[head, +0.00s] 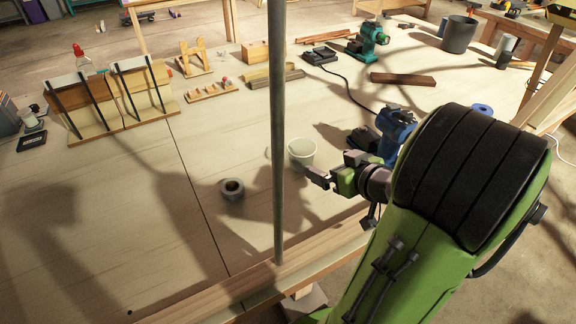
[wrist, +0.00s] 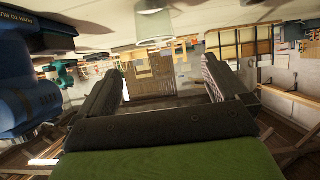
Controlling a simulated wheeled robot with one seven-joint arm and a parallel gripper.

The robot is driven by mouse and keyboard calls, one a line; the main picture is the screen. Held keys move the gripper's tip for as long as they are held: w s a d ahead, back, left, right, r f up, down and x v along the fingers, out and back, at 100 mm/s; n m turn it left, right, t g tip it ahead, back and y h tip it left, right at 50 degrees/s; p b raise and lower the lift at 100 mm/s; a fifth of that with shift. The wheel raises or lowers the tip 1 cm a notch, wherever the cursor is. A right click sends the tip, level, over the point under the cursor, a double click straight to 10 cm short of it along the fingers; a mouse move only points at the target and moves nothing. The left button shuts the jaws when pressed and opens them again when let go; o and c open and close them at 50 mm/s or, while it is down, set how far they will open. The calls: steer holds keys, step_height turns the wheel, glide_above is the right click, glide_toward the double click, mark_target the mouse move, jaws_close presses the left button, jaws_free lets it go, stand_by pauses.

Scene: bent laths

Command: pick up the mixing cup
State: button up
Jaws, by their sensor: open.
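The mixing cup, a pale open cup (head: 301,152), stands upright on the wooden bench, just right of a grey pole. In the wrist view, which looks upside down, the cup (wrist: 153,25) shows at the top, beyond the fingers. My gripper (head: 317,179) is beside the cup, on its near right side in the head view, and appears apart from it. In the wrist view its two dark fingers (wrist: 163,72) are spread with nothing between them.
A grey pole (head: 278,110) rises in front of the bench, left of the cup. Clamped bent laths (head: 120,90) are at the back left. The bench's left middle is clear.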

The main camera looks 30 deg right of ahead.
mark_target(295, 146)
steer(key=p+x, duration=0.1)
steer(key=x, duration=0.4)
steer(key=p+x, duration=0.2)
steer(key=x, duration=0.3)
steer(key=d+p+x, duration=0.1)
steer(key=x, duration=0.5)
steer(key=shift+r, duration=0.15)
steer(key=shift+s, duration=0.15)
steer(key=shift+c, duration=0.3)
steer(key=shift+r, duration=0.1)
steer(key=c, duration=0.8)
